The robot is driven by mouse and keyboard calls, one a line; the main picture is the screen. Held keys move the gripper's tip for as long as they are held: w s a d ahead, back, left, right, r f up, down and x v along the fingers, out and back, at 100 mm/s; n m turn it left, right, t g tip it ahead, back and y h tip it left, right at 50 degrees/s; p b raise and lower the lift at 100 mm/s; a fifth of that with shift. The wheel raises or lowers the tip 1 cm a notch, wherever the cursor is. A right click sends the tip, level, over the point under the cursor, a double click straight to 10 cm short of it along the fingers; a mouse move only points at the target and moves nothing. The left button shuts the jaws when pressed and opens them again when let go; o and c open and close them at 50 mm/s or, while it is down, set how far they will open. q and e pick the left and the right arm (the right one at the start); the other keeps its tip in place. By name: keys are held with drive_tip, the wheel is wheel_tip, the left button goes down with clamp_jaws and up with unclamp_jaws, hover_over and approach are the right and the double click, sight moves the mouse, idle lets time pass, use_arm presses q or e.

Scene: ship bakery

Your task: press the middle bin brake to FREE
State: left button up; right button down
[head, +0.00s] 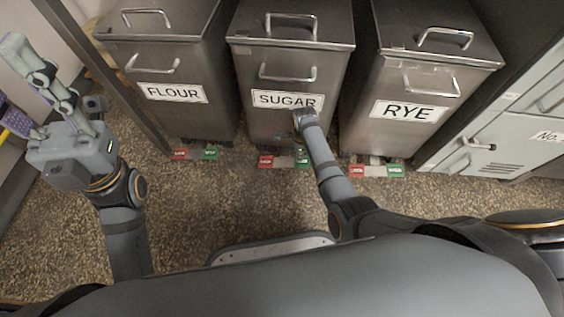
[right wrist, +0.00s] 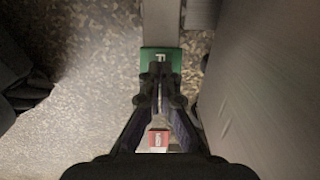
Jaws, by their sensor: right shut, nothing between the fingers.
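The middle bin (head: 289,67) is a grey metal bin labelled SUGAR. At its foot a red brake pedal (head: 266,162) shows to the left and a green pedal (head: 303,160) to the right, partly covered by my right arm. My right gripper (head: 304,118) reaches down in front of the bin. In the right wrist view its fingers (right wrist: 160,72) are shut and empty, with their tips over the green pedal (right wrist: 147,62). I cannot tell whether they touch it. The red pedal (right wrist: 158,139) shows between the finger bases. My left gripper (head: 52,95) is raised at the left, away from the bins.
The FLOUR bin (head: 180,65) stands to the left and the RYE bin (head: 425,75) to the right, each with red and green pedals at its foot. A grey locker (head: 510,130) stands at the far right. The speckled floor (head: 240,205) before the bins is clear.

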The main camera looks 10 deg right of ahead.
drive_tip(key=shift+f+b, duration=1.05)
drive_tip(key=shift+f, duration=0.65)
idle(0.5)
drive_tip(key=shift+r+p, duration=0.3)
drive_tip(key=shift+p, duration=0.05)
wheel_tip(320, 180, up, 7)
drive_tip(key=p, duration=0.7)
drive_tip(key=shift+f+p, duration=0.2)
drive_tip(key=shift+p, duration=0.2)
drive_tip(key=shift+f, duration=0.1)
